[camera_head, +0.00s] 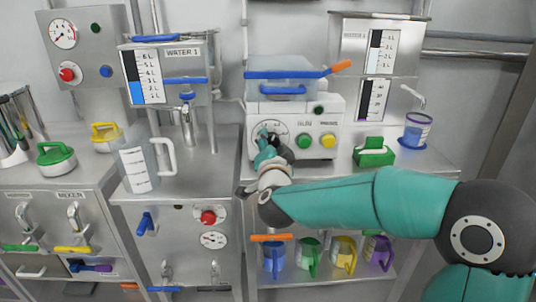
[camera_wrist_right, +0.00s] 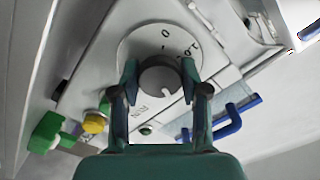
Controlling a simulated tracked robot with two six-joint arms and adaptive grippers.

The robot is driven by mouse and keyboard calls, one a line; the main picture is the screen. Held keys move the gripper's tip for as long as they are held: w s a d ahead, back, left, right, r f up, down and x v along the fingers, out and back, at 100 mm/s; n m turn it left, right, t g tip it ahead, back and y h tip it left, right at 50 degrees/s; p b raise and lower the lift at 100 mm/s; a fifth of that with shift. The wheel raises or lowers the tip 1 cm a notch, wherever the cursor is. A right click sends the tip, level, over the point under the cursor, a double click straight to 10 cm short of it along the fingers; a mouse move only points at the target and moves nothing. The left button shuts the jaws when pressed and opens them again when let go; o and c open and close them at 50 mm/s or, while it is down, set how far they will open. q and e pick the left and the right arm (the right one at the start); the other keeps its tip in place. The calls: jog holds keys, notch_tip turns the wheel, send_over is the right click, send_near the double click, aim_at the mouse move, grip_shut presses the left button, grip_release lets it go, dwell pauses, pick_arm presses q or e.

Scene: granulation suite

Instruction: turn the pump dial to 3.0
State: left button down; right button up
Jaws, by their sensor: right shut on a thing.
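The pump dial is a round white scale plate with a dark grey knob (camera_wrist_right: 160,80) at its centre, which carries a white pointer mark. In the head view the scale plate (camera_head: 263,127) shows on the front of the white pump, partly covered by my right gripper. My right gripper (camera_head: 272,143) is at the dial, and in the right wrist view its two fingers (camera_wrist_right: 160,78) are around the knob, one on each side, shut on it. My left gripper is not in view.
The pump (camera_head: 334,118) has a green button (camera_head: 305,141) and a yellow button (camera_head: 328,140) right of the dial. A green-handled block (camera_head: 374,152) and a blue-based cup (camera_head: 416,131) stand farther right. A clear jug (camera_head: 137,167) stands left; coloured jugs (camera_head: 310,257) sit on the shelf below.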

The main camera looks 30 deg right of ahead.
jog(key=shift+r+m+b, duration=0.15)
jog(key=shift+m+b, duration=0.25)
jog(key=shift+m, duration=0.2)
jog(key=o, duration=1.1)
jog(key=shift+w, duration=0.15)
jog(key=shift+o, duration=0.2)
jog(key=v, duration=1.2)
jog(key=shift+f, duration=0.25)
